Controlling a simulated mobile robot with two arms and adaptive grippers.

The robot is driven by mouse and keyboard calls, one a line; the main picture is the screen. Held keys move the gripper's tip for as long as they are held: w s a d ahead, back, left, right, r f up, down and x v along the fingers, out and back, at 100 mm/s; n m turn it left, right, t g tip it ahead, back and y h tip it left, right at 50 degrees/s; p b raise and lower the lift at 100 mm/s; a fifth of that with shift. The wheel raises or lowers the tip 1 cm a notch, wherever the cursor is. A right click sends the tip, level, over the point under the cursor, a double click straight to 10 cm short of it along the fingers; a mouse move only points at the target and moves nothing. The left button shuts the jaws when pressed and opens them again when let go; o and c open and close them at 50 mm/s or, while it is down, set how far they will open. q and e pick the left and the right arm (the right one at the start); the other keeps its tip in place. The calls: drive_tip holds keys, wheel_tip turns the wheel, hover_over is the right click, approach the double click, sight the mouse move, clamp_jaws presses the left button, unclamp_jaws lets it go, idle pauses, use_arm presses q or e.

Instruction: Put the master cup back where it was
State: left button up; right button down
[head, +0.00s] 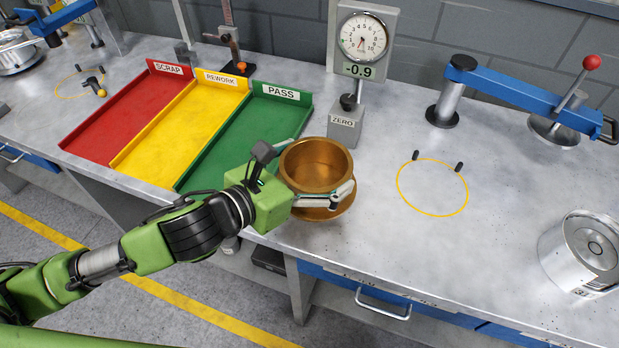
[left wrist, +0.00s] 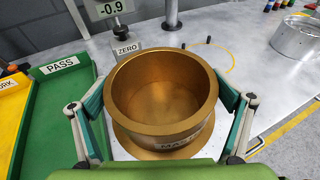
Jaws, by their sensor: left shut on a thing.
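The master cup (head: 316,170) is a bronze-coloured flanged cup, held upright near the front edge of the bench, just in front of the dial gauge stand. My left gripper (head: 322,198) is shut on it, with a finger on each side. In the left wrist view the cup (left wrist: 162,90) fills the middle, looks empty inside and carries a partly visible "MAST..." label. The fingers of my left gripper (left wrist: 160,130) press its two sides. I cannot tell whether its base touches the bench. My right gripper is out of view.
A yellow ring with two dark pegs (head: 432,187) is empty to the right. The gauge (head: 362,40) reads -0.9 above a ZERO block (head: 345,128). The green PASS tray (head: 245,130) is left of the cup. A silver cup (head: 583,250) and a blue lever clamp (head: 530,90) stand right.

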sight(325, 162)
use_arm(q)
drive_tip(key=w+f, duration=0.2)
drive_tip(key=w+d+f, duration=0.1)
drive_tip(key=w+f, duration=0.2)
drive_tip(key=shift+f, duration=0.15)
drive_tip(key=shift+w+f, duration=0.1)
drive_tip(key=shift+f, duration=1.45)
drive_tip(key=shift+f, duration=0.15)
drive_tip(key=o, duration=1.8)
drive_tip(key=shift+f, duration=0.35)
drive_tip(key=shift+s+r, duration=0.1)
drive_tip(key=shift+s, duration=0.1)
